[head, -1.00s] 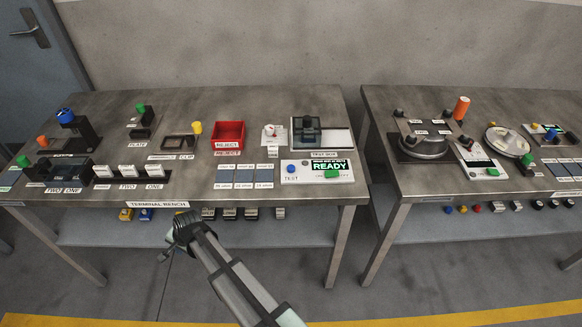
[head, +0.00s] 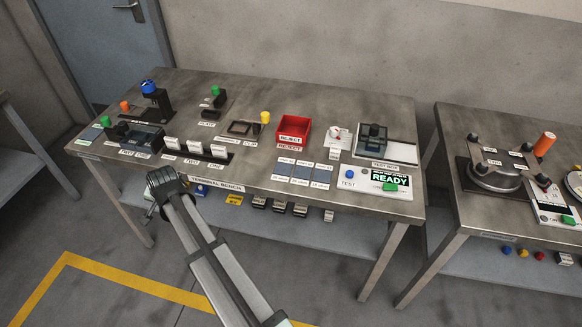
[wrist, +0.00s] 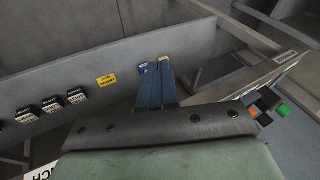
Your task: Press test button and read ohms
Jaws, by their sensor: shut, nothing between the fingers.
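The tester panel (head: 376,182) lies at the front right of the terminal bench in the head view. It has a blue button (head: 350,174) labelled TEST, a display (head: 390,178) reading READY, and a green button (head: 390,187). No ohms reading shows. A test box (head: 373,137) with a dark fixture stands behind the panel. My gripper (head: 152,192) is in front of the bench's left front edge, well left of the panel. In the wrist view its fingers (wrist: 156,84) are together and empty, pointing toward the lower shelf.
The terminal bench (head: 260,112) also carries a red reject bin (head: 294,129), white blocks and blue-grey cards (head: 303,174) along the front. Its lower shelf (wrist: 150,55) holds small labelled parts. A second bench (head: 450,130) stands right, across a narrow gap.

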